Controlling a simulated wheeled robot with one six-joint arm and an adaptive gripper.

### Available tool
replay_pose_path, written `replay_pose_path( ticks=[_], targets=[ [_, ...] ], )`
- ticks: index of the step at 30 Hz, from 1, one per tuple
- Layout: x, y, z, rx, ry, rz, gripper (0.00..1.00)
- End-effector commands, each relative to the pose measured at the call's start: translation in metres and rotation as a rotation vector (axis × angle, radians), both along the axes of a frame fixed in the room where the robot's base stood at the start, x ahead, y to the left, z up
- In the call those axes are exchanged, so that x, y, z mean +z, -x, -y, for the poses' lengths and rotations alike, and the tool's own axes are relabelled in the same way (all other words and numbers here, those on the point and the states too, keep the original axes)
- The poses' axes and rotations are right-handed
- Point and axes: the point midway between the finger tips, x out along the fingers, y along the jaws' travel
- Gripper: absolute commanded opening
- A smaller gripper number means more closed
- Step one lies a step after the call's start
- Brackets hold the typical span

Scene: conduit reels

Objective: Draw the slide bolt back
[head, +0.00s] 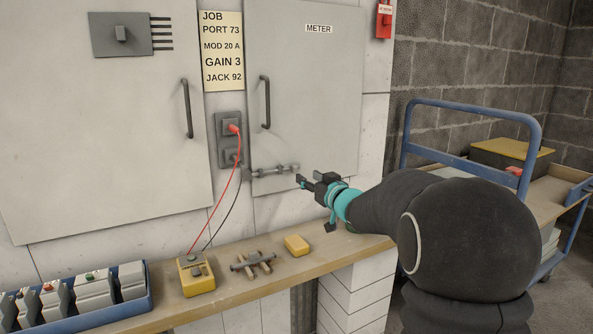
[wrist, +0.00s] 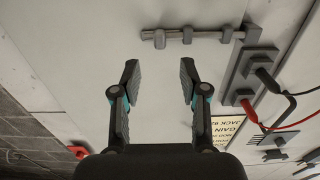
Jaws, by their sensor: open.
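The slide bolt (head: 272,171) is a grey metal bar lying across the lower left part of the METER door (head: 312,75), running towards the outlet panel beside it. In the wrist view the bolt (wrist: 200,36) shows near the top, with a short upright handle (wrist: 159,39) at its left end and brackets along the bar. My gripper (wrist: 159,68) is open and empty, its black fingers spread. In the head view my gripper (head: 314,202) is just right of and below the bolt, apart from it. The bolt is not between the fingers.
A grey outlet panel (head: 229,140) with red and black leads is left of the bolt. The shelf (head: 232,293) below holds a yellow meter (head: 195,274), a wooden-and-metal piece (head: 254,263) and a yellow block (head: 296,245). A blue trolley (head: 470,112) stands at right.

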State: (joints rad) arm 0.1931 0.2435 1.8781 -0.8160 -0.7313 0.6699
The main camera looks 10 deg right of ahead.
Motion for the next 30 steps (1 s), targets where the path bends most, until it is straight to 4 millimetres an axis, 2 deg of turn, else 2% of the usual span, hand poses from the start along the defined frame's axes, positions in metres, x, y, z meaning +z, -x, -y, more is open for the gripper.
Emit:
replay_pose_path(
  ticks=[6,12,18,26,27,30],
  targets=[
    [0.000,-0.040,-0.013,0.001,-0.001,-0.001,0.44],
    [0.000,-0.066,-0.022,0.000,0.000,-0.001,0.44],
    [0.000,-0.077,-0.025,0.000,0.000,-0.001,0.44],
    [0.000,-0.078,-0.026,-0.001,0.000,0.000,0.44],
    [0.000,-0.078,-0.026,-0.001,0.000,0.000,0.41],
    [0.000,-0.078,-0.025,-0.001,0.000,0.000,0.16]
  ],
)
